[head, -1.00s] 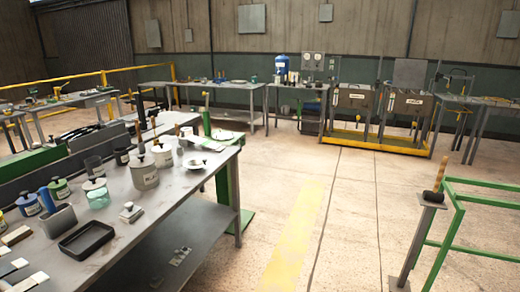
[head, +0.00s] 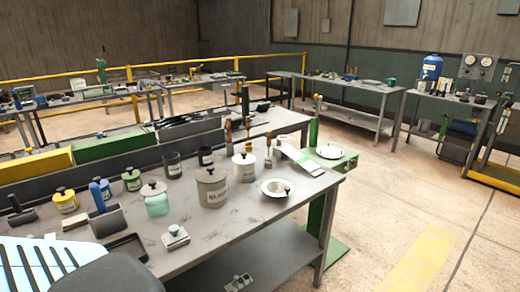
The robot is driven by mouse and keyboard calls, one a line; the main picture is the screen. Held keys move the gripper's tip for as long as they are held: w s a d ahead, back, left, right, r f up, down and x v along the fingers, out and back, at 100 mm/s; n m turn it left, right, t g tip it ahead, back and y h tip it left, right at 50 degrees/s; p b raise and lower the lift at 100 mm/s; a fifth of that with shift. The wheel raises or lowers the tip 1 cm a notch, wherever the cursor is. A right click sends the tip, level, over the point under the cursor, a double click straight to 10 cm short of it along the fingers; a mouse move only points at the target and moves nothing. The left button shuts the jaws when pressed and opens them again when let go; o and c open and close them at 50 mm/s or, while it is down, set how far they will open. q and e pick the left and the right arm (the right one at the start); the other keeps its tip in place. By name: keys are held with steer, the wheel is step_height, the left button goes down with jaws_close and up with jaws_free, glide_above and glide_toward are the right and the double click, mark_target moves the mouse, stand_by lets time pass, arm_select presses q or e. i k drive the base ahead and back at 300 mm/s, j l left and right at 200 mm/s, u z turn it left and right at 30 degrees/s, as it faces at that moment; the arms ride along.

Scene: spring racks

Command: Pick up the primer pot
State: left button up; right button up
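Several lidded pots stand upright on the near workbench (head: 130,213). I cannot tell from the labels which one is the primer pot. Neither of my grippers is in view.
A white dish (head: 277,188), a black tray (head: 127,249), a small metal block (head: 175,237) and upright brushes (head: 268,150) crowd the bench. Its front right top is clear. Open floor (head: 385,220) lies to the right. Other benches (head: 350,95) stand behind.

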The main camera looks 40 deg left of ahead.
mark_target(172, 164)
steer(key=i+l+u, duration=0.1)
steer(key=i+u, duration=0.3)
steer(key=i+l+u, duration=0.2)
steer(key=i+u, duration=0.25)
steer(key=i+l+u, duration=0.25)
steer(key=u, duration=0.15)
steer(key=i+l+u, duration=0.25)
steer(key=l+u, duration=0.2)
